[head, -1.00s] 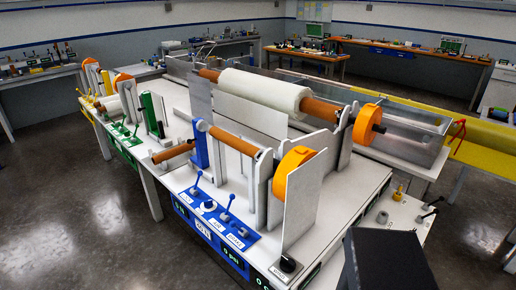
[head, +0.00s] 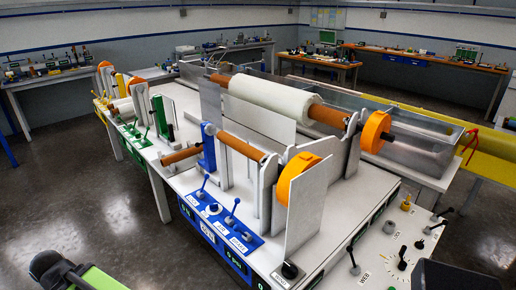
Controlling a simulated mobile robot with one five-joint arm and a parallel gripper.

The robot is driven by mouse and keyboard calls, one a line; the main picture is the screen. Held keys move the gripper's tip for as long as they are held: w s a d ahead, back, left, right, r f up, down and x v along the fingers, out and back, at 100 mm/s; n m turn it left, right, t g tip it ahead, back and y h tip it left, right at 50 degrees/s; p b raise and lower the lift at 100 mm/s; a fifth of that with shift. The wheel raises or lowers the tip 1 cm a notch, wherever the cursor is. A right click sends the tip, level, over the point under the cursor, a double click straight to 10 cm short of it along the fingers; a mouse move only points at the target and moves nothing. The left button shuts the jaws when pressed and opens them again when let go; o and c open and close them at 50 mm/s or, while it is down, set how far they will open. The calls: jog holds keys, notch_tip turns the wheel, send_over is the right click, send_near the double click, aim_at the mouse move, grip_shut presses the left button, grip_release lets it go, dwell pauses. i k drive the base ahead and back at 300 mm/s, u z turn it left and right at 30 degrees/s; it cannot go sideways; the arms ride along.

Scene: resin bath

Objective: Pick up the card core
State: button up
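Several brown card-coloured tubes show in the head view, and I cannot tell for certain which one is the card core. A short bare brown tube (head: 181,155) sticks out at the left of the blue-panelled station, beside a blue upright (head: 208,148). A longer bare brown tube (head: 241,146) lies between supports just right of that upright. A thicker brown core (head: 327,115) runs through a large white roll (head: 268,97) behind them, with an orange disc (head: 375,131) at its right end. I do not see my gripper or its fingertips.
The white machine bench (head: 190,180) carries a blue control panel (head: 221,222) with levers along its near edge. A grey metal trough (head: 410,140) stands behind. A black and green object (head: 78,274) cuts into the lower left. Dark floor (head: 110,215) is open at left.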

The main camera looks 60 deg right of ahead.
aim_at(256, 155)
jog(key=z, duration=0.35)
jog(key=i, duration=1)
jog(key=u, duration=0.1)
